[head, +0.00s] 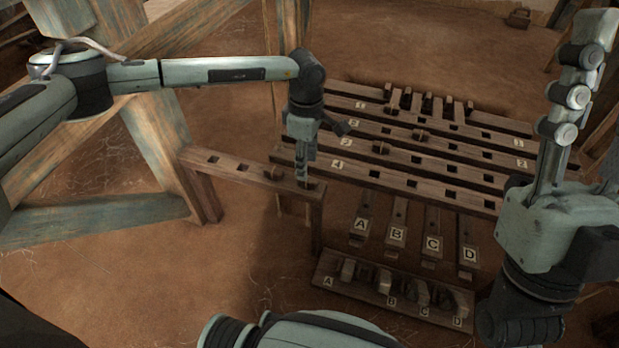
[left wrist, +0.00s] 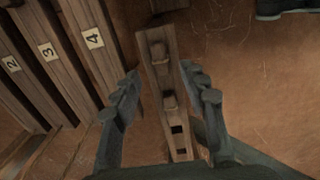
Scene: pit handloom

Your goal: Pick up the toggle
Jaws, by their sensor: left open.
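A narrow wooden rail (head: 228,166) on legs stands left of the slotted beams. Two small wooden toggles sit in its holes: one (head: 274,173) midway and one (head: 309,185) near the right end, partly hidden by my left gripper. In the left wrist view the end toggle (left wrist: 157,51) and the other toggle (left wrist: 169,101) lie between my fingers. My left gripper (head: 304,175) points down over the rail's right end, open, with a finger on each side of the rail; contact cannot be told. My right gripper (head: 590,45) points up at the right; its opening is unclear.
Numbered slotted beams (head: 400,172) lie right of the rail, some carrying other small toggles (head: 420,134). Lettered wooden pieces (head: 397,235) and a lettered rack (head: 350,295) are in front. A timber frame (head: 160,140) stands at left. Bare ground lies between.

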